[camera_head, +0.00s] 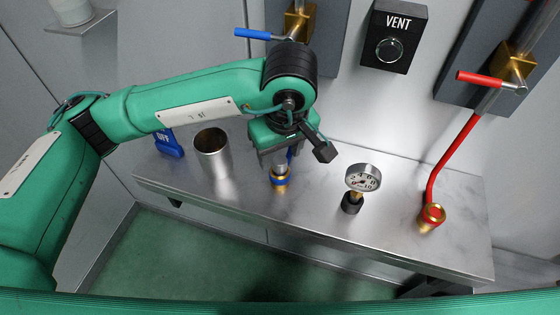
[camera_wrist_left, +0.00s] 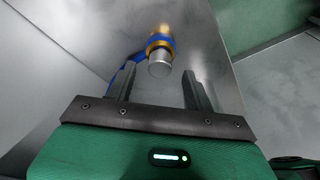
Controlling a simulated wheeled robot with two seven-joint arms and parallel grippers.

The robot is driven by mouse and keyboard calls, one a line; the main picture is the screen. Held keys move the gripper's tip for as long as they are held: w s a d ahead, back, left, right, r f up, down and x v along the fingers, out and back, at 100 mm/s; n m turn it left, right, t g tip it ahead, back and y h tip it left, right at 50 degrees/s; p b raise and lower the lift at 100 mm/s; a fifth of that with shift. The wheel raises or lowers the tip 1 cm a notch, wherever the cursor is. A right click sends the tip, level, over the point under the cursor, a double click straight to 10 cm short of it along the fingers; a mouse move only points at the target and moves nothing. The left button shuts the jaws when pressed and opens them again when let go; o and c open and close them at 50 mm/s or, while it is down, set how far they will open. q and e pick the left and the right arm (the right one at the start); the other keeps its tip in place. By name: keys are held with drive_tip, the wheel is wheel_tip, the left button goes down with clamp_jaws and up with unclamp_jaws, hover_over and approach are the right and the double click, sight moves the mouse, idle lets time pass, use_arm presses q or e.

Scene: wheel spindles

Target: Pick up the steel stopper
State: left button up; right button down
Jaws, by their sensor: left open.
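The steel stopper (camera_wrist_left: 159,68) is a short silver cylinder seated in a brass fitting with a blue ring (camera_wrist_left: 160,42). In the head view, the stopper (camera_head: 279,170) shows partly beneath my left gripper (camera_head: 280,164), above the blue-ringed brass fitting (camera_head: 279,182) on the steel bench. My left gripper points down with its fingers open. In the left wrist view, the stopper appears just beyond the gap between the fingertips, with no visible contact. The gripper hides part of the stopper from the head camera. My right gripper is not in view.
A red hose (camera_head: 452,160) ends in a brass fitting farther right. The VENT box (camera_head: 395,38) is on the wall.

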sight(280, 160)
use_arm(q)
drive_tip(key=shift+w+f+p, duration=0.15)
drive_tip(key=shift+f+p, duration=0.25)
drive_tip(key=shift+f, duration=1.15)
drive_tip(key=c, duration=1.1)
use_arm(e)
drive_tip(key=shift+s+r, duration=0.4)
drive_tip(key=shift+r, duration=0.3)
